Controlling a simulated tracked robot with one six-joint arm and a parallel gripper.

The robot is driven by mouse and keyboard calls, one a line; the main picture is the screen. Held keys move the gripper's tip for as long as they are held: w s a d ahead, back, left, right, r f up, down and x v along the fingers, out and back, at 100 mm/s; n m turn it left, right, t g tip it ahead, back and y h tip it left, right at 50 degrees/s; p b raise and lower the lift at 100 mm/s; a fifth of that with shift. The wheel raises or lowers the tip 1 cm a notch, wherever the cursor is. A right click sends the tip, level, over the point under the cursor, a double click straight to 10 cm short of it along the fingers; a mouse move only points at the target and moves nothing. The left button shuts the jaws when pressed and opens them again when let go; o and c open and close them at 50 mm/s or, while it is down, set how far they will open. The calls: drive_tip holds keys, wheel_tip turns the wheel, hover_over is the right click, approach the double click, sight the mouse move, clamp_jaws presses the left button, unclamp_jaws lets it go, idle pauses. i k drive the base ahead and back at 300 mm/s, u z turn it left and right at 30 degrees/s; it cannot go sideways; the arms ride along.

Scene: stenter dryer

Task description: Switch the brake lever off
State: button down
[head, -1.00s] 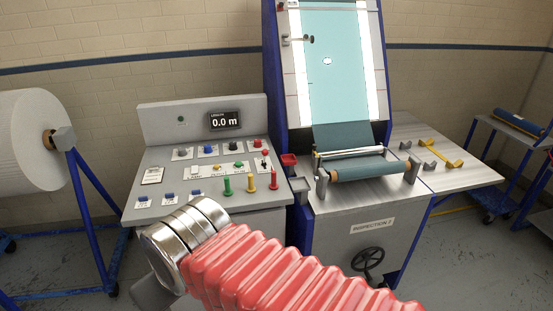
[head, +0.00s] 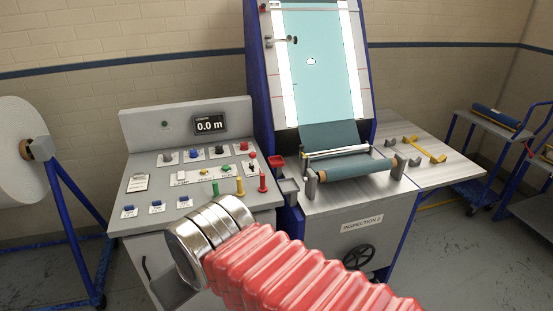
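The control panel (head: 160,164) stands left of centre. Upright green (head: 214,187), yellow (head: 239,186) and red (head: 263,181) levers stand along its right front. The labels are too small to read, so I cannot tell which is the brake lever. A rod with a black knob (head: 293,40) sticks out on the inspection frame's upper left. My silver wrist and red arm cover the panel's lower front. A grey part of my gripper (head: 174,291) shows below the wrist; its fingertips are hidden.
Several coloured buttons and a 0.0 m display (head: 209,125) are on the panel. The inspection machine (head: 345,215) stands to its right, with a cloth roll (head: 350,167) and a handwheel (head: 359,257). A white roll (head: 20,155) is at left, a trolley (head: 480,117) at right.

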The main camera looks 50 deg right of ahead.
sight(252, 154)
drive_tip(key=z, duration=0.4)
drive_tip(key=i, duration=1)
drive_tip(key=z, duration=0.05)
